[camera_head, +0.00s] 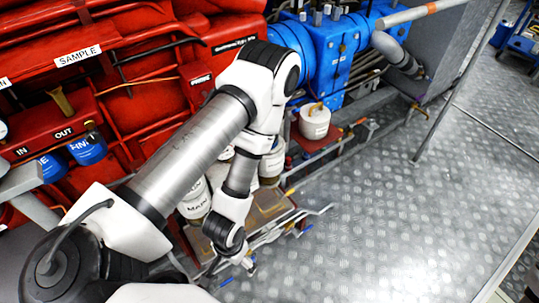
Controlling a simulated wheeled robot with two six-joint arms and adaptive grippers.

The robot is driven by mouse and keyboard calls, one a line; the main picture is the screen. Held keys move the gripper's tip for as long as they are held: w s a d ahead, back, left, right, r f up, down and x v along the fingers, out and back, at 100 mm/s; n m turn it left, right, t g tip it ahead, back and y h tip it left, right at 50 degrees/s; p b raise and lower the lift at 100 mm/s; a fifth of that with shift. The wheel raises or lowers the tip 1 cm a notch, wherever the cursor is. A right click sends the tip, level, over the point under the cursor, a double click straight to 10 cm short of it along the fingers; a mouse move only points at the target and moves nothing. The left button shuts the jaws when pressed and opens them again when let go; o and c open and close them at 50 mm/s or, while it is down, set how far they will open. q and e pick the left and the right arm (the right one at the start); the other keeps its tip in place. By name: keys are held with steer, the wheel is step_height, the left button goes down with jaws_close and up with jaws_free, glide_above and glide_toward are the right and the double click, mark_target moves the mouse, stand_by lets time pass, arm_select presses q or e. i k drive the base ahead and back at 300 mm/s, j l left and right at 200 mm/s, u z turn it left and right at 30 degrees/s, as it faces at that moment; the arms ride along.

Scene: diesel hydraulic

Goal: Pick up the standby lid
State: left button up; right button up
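No label reading standby is legible, so I cannot tell which lid is the standby lid. A white canister (314,121) with a pale top stands upright on the red engine's base, to the right of my arm. Another white canister (194,206) with "MAIN" lettering stands left of my forearm. A further white canister (271,168) is partly hidden behind my wrist. My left gripper (251,268) hangs low, in front of and below the canisters, beside thin metal pipes. It is small and apart from any canister; its finger opening is unclear. My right gripper is out of view.
Red engine panels (150,85) fill the left and back. A blue pump block (340,50) stands at the back. Pipes and valve handles (290,230) crowd the area near the gripper. Open metal floor (400,220) lies right, with a grey rail (440,110) beyond.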

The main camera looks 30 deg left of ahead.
mark_target(314, 119)
steer(key=i+l+u, duration=0.15)
steer(key=i+l, duration=0.15)
steer(key=i+l+u, duration=0.15)
steer(key=l, duration=0.25)
steer(key=i+l+u, duration=0.15)
steer(key=i+l, duration=0.2)
steer(key=i+l+u, duration=0.15)
steer(key=l, duration=0.35)
steer(key=i, duration=0.05)
